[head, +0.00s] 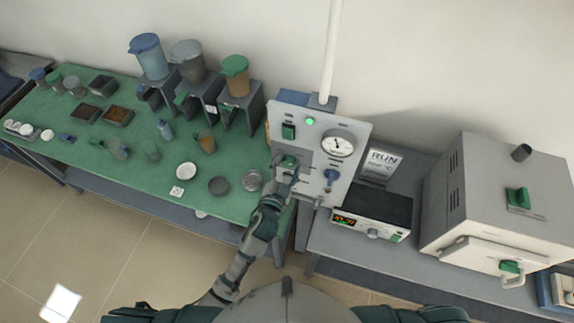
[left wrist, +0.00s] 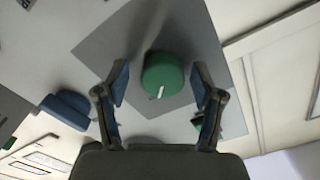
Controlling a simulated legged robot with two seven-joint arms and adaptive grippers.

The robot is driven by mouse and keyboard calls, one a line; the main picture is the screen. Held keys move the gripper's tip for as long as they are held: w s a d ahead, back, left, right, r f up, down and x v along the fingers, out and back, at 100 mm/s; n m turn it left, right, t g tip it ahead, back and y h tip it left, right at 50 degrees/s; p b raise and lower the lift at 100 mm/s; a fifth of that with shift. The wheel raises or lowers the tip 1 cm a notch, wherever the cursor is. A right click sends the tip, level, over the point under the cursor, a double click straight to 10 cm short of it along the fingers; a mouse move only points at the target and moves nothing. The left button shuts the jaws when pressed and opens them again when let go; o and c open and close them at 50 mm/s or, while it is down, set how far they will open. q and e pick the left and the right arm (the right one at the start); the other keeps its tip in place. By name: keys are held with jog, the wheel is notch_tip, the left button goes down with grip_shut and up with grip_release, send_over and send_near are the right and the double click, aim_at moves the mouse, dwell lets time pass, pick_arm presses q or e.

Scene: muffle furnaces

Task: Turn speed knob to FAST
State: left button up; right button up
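A round green knob (left wrist: 162,74) with a white pointer mark sits on a grey plate (left wrist: 105,45) in the left wrist view. The pointer mark is at the knob's lower edge. In the head view the knob (head: 287,160) is partly hidden by my left gripper (head: 288,172), at the upright control panel (head: 310,155). My left gripper's two fingers (left wrist: 160,82) are open, one on each side of the knob, with a gap showing on both sides. No speed lettering is readable. My right gripper is out of view.
The panel also carries a round gauge (head: 338,143), a green light (head: 310,121), a green switch (head: 288,131) and a blue knob (head: 330,175). A display unit (head: 372,213) and a furnace (head: 490,200) stand to the right. A green bench (head: 140,165) with dishes and hoppers is left.

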pick_arm(q)
jog(key=shift+r, duration=0.1)
jog(key=v, duration=1.2)
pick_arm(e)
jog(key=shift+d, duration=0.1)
